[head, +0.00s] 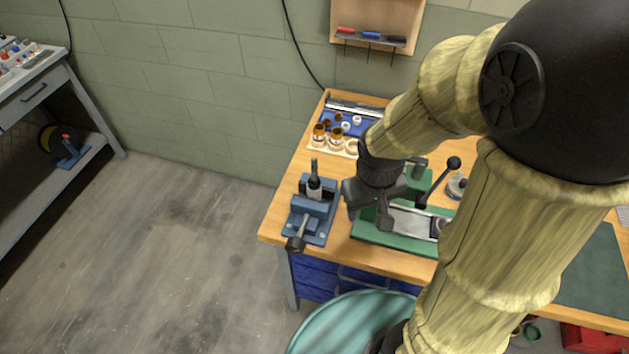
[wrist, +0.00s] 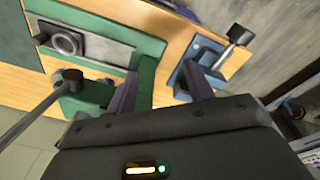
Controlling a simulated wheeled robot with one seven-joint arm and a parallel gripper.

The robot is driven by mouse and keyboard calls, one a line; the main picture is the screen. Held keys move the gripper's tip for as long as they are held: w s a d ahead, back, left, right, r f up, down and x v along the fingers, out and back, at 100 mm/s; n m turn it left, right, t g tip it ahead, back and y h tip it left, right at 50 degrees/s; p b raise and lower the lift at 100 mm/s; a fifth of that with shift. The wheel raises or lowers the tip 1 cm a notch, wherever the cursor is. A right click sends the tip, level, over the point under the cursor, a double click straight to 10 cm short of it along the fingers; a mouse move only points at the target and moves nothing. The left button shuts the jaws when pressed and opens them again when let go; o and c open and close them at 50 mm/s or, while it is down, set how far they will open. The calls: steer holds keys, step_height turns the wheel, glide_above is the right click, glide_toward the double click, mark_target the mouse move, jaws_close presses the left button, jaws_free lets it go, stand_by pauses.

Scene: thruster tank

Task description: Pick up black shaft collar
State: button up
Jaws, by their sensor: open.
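A dark ring with a hole (wrist: 66,43), which looks like the black shaft collar, sits on a grey plate of the green fixture at the upper left in the wrist view. In the head view a small dark round part (head: 437,228) shows at the plate's right end, partly hidden by my arm; I cannot tell for sure that it is the same ring. My gripper (wrist: 160,70) is open and empty, to the right of the ring in the wrist view. In the head view my gripper (head: 369,212) is over the bench between the blue vise and the green fixture.
The blue vise (head: 316,212) stands left of the green fixture (head: 372,234). A black-knobbed lever (head: 453,163) rises from the fixture. A blue tray (head: 345,120) and amber jars (head: 320,130) stand behind. A teal bin (head: 340,318) is on the floor. Floor at left is clear.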

steer(key=w+a+n+t+h+p, duration=0.2)
steer(key=a+n+t+h+p, duration=0.2)
steer(key=a+n, duration=1.9)
steer(key=a+t+h, duration=0.1)
steer(key=t+h, duration=0.2)
steer(key=h, duration=0.3)
steer(key=shift+a+f, duration=0.1)
steer(key=p+x, duration=0.3)
steer(key=x, duration=0.9)
steer(key=shift+p, duration=0.3)
steer(key=shift+w, duration=0.15)
